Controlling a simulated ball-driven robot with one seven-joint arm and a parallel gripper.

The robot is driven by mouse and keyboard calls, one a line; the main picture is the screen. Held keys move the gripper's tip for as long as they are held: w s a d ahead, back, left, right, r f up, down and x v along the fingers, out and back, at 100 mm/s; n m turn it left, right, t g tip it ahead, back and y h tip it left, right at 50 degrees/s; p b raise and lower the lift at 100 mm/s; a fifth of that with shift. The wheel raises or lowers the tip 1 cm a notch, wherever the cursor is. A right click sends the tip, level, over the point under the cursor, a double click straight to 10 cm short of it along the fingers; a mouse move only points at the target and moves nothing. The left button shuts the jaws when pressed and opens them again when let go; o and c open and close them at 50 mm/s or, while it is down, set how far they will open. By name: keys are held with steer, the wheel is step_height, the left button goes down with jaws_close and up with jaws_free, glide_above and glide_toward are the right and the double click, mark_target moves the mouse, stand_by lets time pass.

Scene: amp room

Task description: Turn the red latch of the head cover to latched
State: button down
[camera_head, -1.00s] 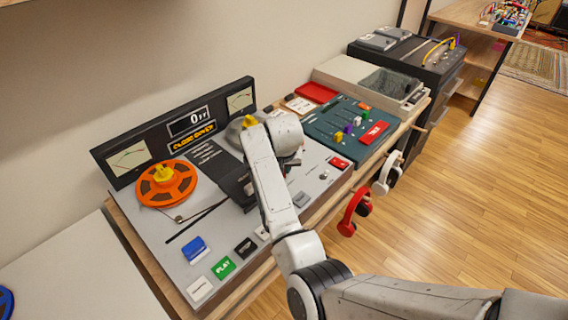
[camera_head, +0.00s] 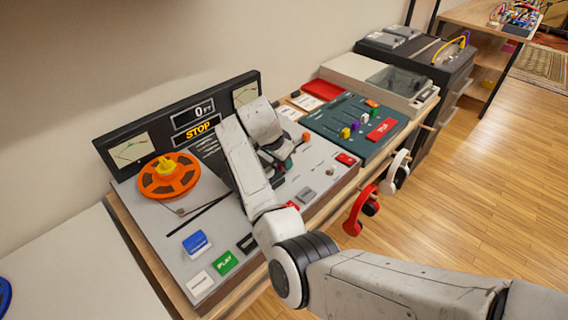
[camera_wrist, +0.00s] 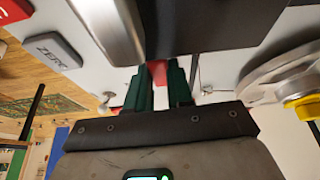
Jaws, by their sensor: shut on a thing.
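In the wrist view my gripper (camera_wrist: 160,76) has its two dark green fingers closed on the small red latch (camera_wrist: 158,69), of which only a bit shows between them. The dark head cover (camera_wrist: 215,25) fills the top of that view, just beyond the fingertips. In the head view my gripper (camera_head: 282,168) is low over the tape deck and largely covered by my own arm. The latch is hidden there and the head cover is mostly blocked. The latch's exact angle cannot be told. The deck's display (camera_head: 200,129) reads STOP.
An orange reel (camera_head: 168,176) sits on the deck's left. Blue (camera_head: 196,244) and green (camera_head: 224,263) buttons line its front. A teal mixer (camera_head: 350,128) stands to the right. Red headphones (camera_head: 360,210) and white headphones (camera_head: 396,172) hang at the table's front edge. The floor at right is clear.

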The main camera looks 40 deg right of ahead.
steer(key=shift+m, duration=0.3)
steer(key=shift+r, duration=0.1)
steer(key=c, duration=1)
jaws_free()
steer(key=v, duration=1)
steer(key=shift+w+r+b, duration=0.15)
steer(key=shift+r+b, duration=0.15)
steer(key=shift+r, duration=0.05)
steer(key=shift+a+f, duration=0.1)
